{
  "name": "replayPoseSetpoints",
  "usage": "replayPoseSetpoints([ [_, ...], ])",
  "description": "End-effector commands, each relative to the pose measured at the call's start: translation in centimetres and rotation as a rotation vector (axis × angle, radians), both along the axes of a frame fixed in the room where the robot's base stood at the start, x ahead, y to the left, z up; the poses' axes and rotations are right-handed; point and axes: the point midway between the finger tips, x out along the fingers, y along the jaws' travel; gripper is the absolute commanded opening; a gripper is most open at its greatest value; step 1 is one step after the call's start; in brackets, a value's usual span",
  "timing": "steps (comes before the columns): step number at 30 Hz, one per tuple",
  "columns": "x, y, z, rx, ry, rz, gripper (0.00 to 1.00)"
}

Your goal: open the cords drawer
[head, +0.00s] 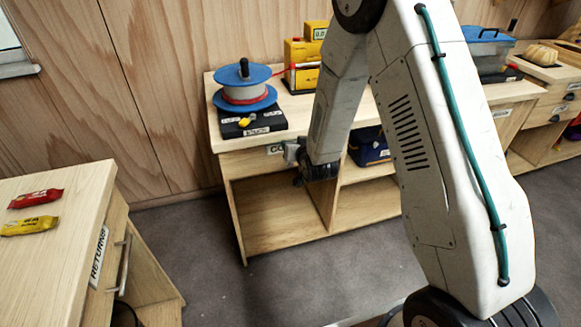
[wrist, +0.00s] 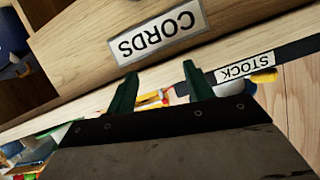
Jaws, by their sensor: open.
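The cords drawer (head: 238,163) is a pale wooden front under the top of the middle bench, and it looks shut. Its white label shows only as "CO" in the head view, since my arm covers the rest. In the wrist view the full CORDS label (wrist: 160,32) appears upside down on the drawer front (wrist: 80,40). My gripper (wrist: 160,88) has two dark green fingers spread apart with nothing between them. They point at the drawer front close by the label; I cannot tell whether they touch it. I see no handle on this drawer.
On the bench top a blue-and-white cord reel (head: 245,88) sits on a black STOCK base (head: 262,128), with a yellow device (head: 301,65) beside it. Open shelves (head: 272,215) lie below. A RETURNS cabinet (head: 60,262) with a bar handle stands at left. Grey floor lies between.

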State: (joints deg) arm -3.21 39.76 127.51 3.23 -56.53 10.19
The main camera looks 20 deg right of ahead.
Motion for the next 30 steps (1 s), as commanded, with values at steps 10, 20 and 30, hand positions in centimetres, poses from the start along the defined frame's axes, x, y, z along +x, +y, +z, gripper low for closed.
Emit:
replayPoseSetpoints([
  [10, -2.3, 0.3, -10.5, 0.028, -0.281, -0.012, 0.52],
  [20, -2.7, 0.4, -12.3, 0.034, -0.367, -0.012, 0.52],
  [30, 2.5, 0.3, -12.3, 0.034, -0.366, -0.012, 0.52],
])
